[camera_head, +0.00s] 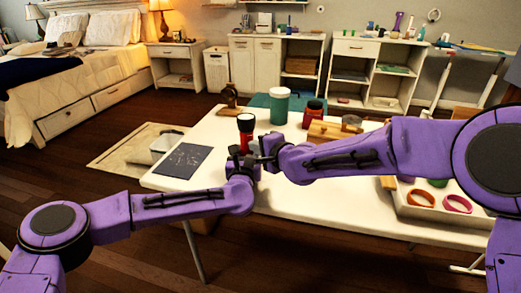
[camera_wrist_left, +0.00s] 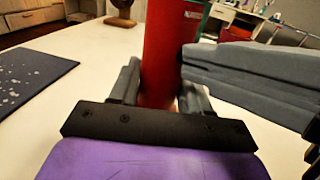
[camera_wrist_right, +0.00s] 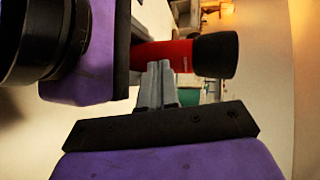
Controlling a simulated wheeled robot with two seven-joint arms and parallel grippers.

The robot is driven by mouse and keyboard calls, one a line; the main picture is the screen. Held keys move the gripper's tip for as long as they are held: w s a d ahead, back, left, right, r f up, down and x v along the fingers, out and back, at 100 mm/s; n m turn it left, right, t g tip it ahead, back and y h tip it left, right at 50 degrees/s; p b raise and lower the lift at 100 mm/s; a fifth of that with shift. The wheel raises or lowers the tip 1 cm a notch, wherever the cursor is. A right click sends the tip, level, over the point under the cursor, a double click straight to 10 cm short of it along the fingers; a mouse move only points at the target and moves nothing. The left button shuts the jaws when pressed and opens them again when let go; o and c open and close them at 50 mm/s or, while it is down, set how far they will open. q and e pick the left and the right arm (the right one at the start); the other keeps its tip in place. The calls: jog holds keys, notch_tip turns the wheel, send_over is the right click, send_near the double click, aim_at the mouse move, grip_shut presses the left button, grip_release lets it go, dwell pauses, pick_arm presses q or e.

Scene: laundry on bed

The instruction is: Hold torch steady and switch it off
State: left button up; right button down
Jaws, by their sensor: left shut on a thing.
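The torch (camera_head: 246,134) has a red body and a wider black head. It stands upright above the white table, head up. My left gripper (camera_head: 244,160) is shut on its lower body; the left wrist view shows the red body (camera_wrist_left: 168,50) between the two fingers. My right gripper (camera_head: 262,158) comes from the right, and its fingers (camera_wrist_right: 158,82) look closed together beside the torch body (camera_wrist_right: 170,54). In the left wrist view those grey fingers (camera_wrist_left: 245,75) reach the torch's right side; whether they touch it is unclear. I cannot make out the switch.
The white table (camera_head: 213,135) carries a dark speckled mat (camera_head: 183,160) left of the torch. A white tray (camera_head: 425,212) with coloured rings lies at right.

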pick_arm(q)
jog(key=shift+s+d, duration=0.1)
jog(key=shift+d, duration=0.15)
jog(key=o, duration=1.3)
jog(key=shift+f, duration=0.1)
pick_arm(e)
jog(key=v, duration=1)
jog(key=shift+r, duration=0.1)
